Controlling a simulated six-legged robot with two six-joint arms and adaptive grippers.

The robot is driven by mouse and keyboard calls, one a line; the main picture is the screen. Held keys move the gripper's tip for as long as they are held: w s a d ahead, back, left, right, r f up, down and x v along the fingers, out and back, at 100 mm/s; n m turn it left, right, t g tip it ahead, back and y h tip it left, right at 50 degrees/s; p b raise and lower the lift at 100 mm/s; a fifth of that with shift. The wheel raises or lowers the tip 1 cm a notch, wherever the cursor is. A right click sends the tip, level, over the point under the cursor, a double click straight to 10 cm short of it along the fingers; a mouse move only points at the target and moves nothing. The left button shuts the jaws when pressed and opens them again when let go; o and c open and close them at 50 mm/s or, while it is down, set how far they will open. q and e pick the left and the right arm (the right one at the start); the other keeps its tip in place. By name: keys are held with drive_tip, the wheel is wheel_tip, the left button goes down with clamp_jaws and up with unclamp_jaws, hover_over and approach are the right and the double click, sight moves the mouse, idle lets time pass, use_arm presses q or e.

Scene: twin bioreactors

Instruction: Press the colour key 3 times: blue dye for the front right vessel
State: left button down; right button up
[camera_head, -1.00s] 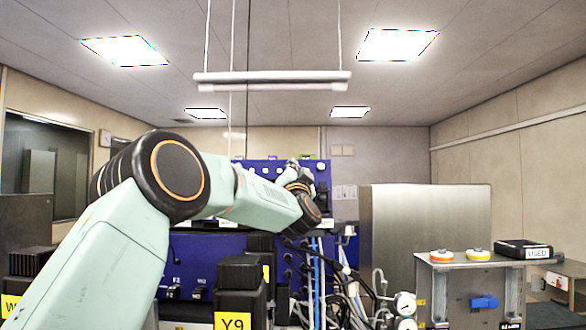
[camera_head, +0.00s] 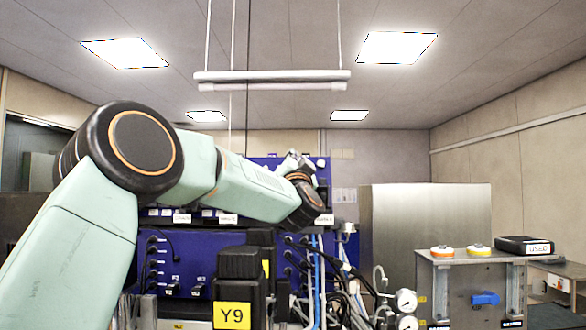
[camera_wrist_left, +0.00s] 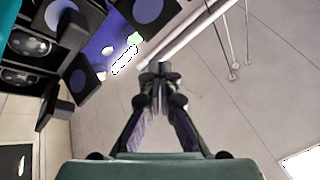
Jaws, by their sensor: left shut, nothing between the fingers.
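My left arm reaches in from the left in the head view. My left gripper (camera_head: 294,157) is small there, in front of the upper part of the blue panel (camera_head: 262,163), and partly hidden by its own wrist. In the left wrist view the fingers (camera_wrist_left: 160,72) are shut together and empty. I cannot tell the colour key or the front right vessel. My right gripper is out of view.
Dark pump-like units with a yellow Y9 label (camera_head: 232,315) stand in front of the blue panel. Tubes and gauges (camera_head: 405,300) are right of them. A steel cabinet (camera_head: 425,235) and a bench with orange and yellow discs (camera_head: 442,252) stand at the right.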

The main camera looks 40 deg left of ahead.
use_arm(q)
drive_tip(key=shift+s+d+r+b, duration=0.15)
drive_tip(key=shift+s+d+r, duration=0.05)
drive_tip(key=shift+s+d, duration=0.25)
drive_tip(key=shift+s+d+r+b, duration=0.15)
drive_tip(key=shift+s+d, duration=0.2)
drive_tip(key=shift+s, duration=0.15)
drive_tip(key=shift+w+a+f, duration=0.1)
drive_tip(key=shift+w, duration=0.05)
drive_tip(key=shift+w+a+f+p, duration=0.2)
drive_tip(key=shift+w+a+p, duration=0.2)
drive_tip(key=shift+w+a, duration=0.15)
drive_tip(key=shift+w+a+f+p, duration=0.2)
drive_tip(key=shift+w+a+p, duration=0.2)
drive_tip(key=shift+w, duration=0.2)
drive_tip(key=shift+s+r, duration=0.1)
drive_tip(key=shift+s, duration=0.05)
drive_tip(key=shift+w+a, duration=0.15)
drive_tip(key=shift+w, duration=0.1)
drive_tip(key=shift+w+a, duration=0.1)
